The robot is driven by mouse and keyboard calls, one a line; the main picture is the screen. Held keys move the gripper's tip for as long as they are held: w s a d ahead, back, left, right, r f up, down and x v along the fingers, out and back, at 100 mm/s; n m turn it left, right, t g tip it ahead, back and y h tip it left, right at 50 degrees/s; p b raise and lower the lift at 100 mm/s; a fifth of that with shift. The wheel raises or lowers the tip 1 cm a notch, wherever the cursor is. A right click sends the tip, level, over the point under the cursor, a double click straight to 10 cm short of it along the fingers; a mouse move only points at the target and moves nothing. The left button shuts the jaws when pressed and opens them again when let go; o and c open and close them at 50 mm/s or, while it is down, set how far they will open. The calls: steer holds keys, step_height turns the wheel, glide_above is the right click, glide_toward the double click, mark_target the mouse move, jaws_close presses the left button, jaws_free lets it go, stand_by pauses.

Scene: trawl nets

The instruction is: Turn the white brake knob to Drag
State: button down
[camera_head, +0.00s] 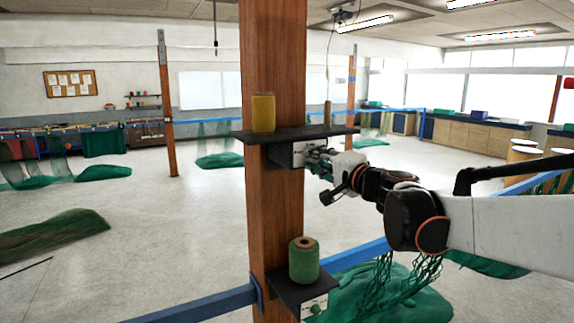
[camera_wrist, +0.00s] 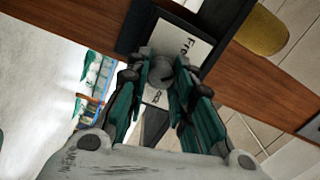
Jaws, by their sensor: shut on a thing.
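My gripper (camera_head: 319,162) reaches from the right to the dark box (camera_head: 281,156) under the upper shelf on the wooden post. Its two green-padded fingers are shut on the knob, one on each side. In the head view the knob is hidden by the gripper. The knob's pointing direction cannot be told.
The wooden post (camera_head: 274,210) carries the upper shelf (camera_head: 292,134) with a yellow spool (camera_head: 263,113) and a thin tan spool (camera_head: 327,114). A lower shelf holds a green spool (camera_head: 304,262), with a green knob (camera_head: 316,309) below.

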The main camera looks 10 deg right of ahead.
steer(key=shift+m+b, duration=1.3)
steer(key=shift+m, duration=2.7)
steer(key=shift+h, duration=0.3)
steer(key=c, duration=1.4)
jaws_free()
steer(key=shift+o, duration=0.2)
